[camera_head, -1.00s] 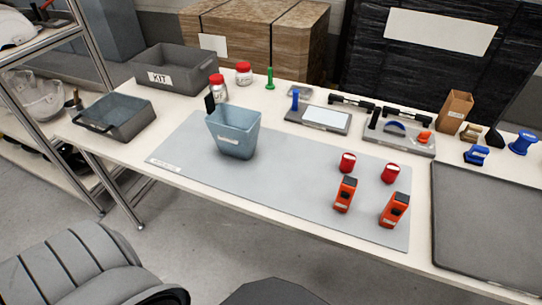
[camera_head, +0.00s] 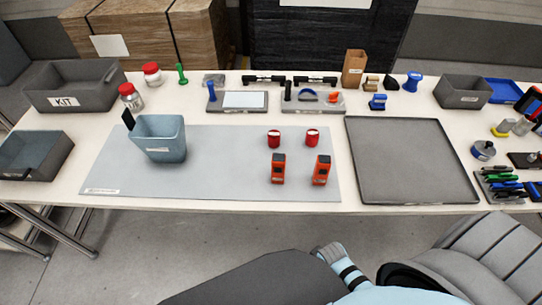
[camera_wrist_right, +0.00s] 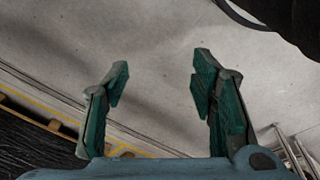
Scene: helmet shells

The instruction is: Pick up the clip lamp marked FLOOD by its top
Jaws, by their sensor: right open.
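Two orange clip lamps with dark faces stand on the grey mat (camera_head: 225,185): a left one (camera_head: 278,169) and a right one (camera_head: 321,170). Their markings are too small to read, so I cannot tell which is FLOOD. A red cylinder stands behind each: a left one (camera_head: 274,139) and a right one (camera_head: 312,138). My right gripper (camera_wrist_right: 155,82) is open and empty in the right wrist view, with bare floor beyond its fingers. Neither lamp shows in that view. My left gripper is not in view.
A blue-grey bin (camera_head: 160,140) stands on the mat's left part. A dark tray (camera_head: 410,197) lies right of the mat. The KIT box (camera_head: 75,88) and another grey box (camera_head: 35,155) are at the left. Pens and tools crowd the right end.

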